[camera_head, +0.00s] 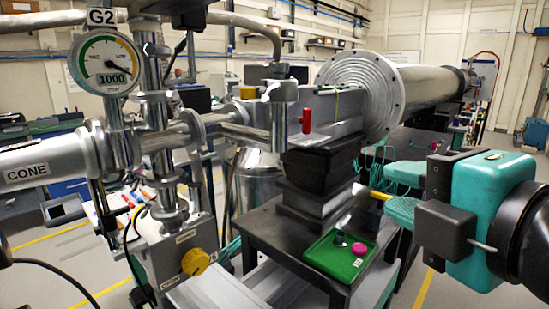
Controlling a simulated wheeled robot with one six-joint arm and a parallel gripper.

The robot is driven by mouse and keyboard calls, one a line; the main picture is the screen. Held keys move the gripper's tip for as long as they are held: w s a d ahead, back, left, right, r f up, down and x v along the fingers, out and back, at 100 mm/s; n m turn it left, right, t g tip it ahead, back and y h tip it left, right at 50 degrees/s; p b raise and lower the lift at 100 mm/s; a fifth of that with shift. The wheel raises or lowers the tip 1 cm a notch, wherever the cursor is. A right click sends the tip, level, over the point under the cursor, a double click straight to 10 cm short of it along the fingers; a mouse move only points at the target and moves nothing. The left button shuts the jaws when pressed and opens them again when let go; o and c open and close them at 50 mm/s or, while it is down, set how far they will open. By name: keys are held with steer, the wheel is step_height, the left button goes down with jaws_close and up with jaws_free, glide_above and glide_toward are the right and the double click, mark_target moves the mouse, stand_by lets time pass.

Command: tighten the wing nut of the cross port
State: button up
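The steel cross port (155,142) stands at the left, between the pipe marked CONE (40,168) and a pipe running right. Clamp rings sit around its flanges. A grey wing-shaped piece (281,91) tops a short upright cylinder right of the cross; I cannot tell whether it is the wing nut. My gripper (402,191) is at the right, teal, well apart from the cross, with the tray below and left of it. A small yellow piece (380,195) shows by its fingertips; I cannot tell whether it is held.
A green tray (322,262) with a pink cap (359,249) lies on the dark table.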

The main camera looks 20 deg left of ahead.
steer(key=s+a+r+n+t+y+b, duration=0.1)
steer(key=s+a+r+n+y+b, duration=0.15)
steer(key=s+n+y, duration=0.4)
steer(key=n+h+p, duration=0.2)
steer(key=p, duration=1.5)
glide_toward(272, 97)
steer(key=shift+m+y, duration=0.25)
steer(key=x, duration=0.7)
steer(key=shift+w+a+r, duration=0.1)
steer(key=shift+w+a, duration=0.05)
steer(key=shift+w, duration=0.1)
steer(key=shift+w+a+p, duration=0.4)
steer(key=shift+w+a, duration=0.1)
steer(key=shift+a, duration=0.1)
jaws_close()
